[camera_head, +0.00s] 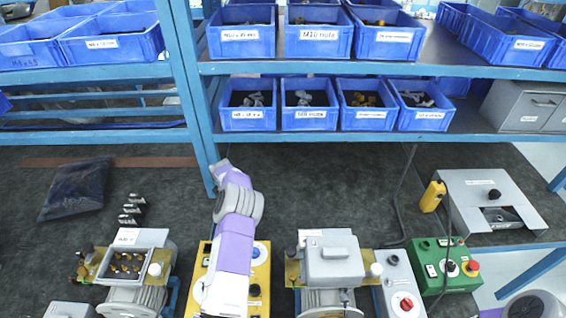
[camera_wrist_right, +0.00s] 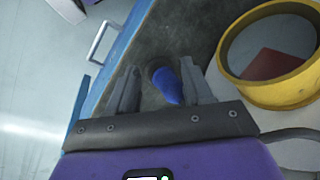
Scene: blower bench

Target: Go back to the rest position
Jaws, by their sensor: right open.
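In the right wrist view my right gripper (camera_wrist_right: 162,82) is open, its two grey fingers apart. A blue rounded object with a dark end (camera_wrist_right: 168,86) shows between the fingers; the gap around it suggests it is not clamped, and its distance is unclear. In the head view a purple and white arm of mine (camera_head: 234,245) stretches up the middle-left of the picture, over the bench. Its far end is near the blue shelf post, and no fingers of my left gripper can be made out. My right gripper does not show in the head view.

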